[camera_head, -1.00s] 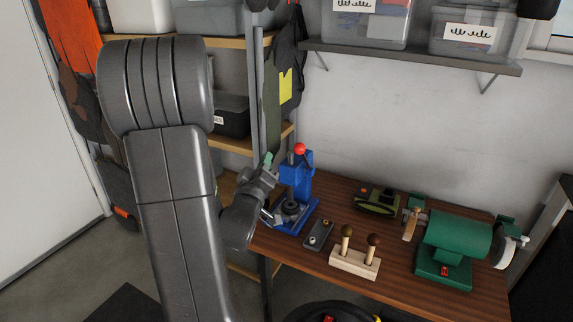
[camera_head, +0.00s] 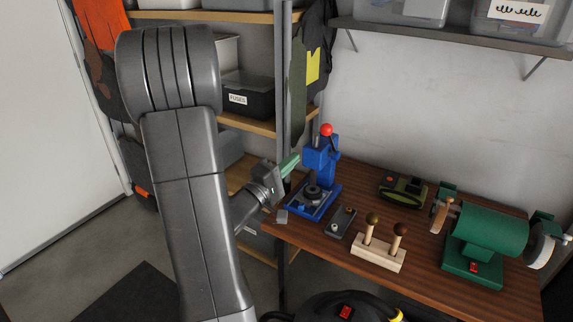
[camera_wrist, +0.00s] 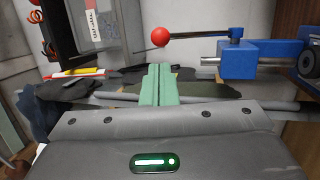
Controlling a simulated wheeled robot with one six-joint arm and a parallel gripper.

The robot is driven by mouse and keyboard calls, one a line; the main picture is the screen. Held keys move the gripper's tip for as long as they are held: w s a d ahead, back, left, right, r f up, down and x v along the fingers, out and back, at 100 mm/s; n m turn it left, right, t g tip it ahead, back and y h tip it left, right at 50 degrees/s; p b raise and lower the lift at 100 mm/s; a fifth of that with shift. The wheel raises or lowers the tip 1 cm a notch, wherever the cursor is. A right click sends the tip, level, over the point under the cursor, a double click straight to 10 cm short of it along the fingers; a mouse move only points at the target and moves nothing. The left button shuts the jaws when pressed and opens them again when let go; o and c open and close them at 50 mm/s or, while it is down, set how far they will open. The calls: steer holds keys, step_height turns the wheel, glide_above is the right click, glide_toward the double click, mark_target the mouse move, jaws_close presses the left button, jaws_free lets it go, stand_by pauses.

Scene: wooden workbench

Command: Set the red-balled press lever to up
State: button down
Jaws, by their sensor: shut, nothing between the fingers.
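The blue press (camera_head: 319,172) stands at the left end of the workbench. Its red ball (camera_head: 326,129) sits at the top of the press in the head view. In the wrist view the red ball (camera_wrist: 161,37) is at the end of a dark lever (camera_wrist: 205,35) that runs right to the blue press body (camera_wrist: 262,58). My gripper (camera_head: 290,163) is left of the press, its green fingers shut and empty. In the wrist view the fingers (camera_wrist: 159,72) point toward the ball and appear just below it, with no visible contact.
On the wooden bench (camera_head: 310,239) are a small grey switch box (camera_head: 340,222), a wooden block with two knobbed sticks (camera_head: 378,253), a green-black device (camera_head: 402,188) and a green bench grinder (camera_head: 488,230). A metal shelf post (camera_head: 285,90) stands behind my gripper.

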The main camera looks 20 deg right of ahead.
mark_target(323, 127)
steer(key=p+x, duration=0.1)
steer(key=x, duration=0.9)
steer(key=shift+d, duration=0.1)
steer(key=shift+w+d+r+p, duration=0.2)
steer(key=shift+r+p, duration=0.2)
steer(key=shift+p, duration=0.05)
steer(key=shift+w+d+r+p, duration=0.15)
steer(key=shift+d+r+p, duration=0.05)
steer(key=shift+r+p, duration=0.2)
steer(key=shift+r, duration=0.1)
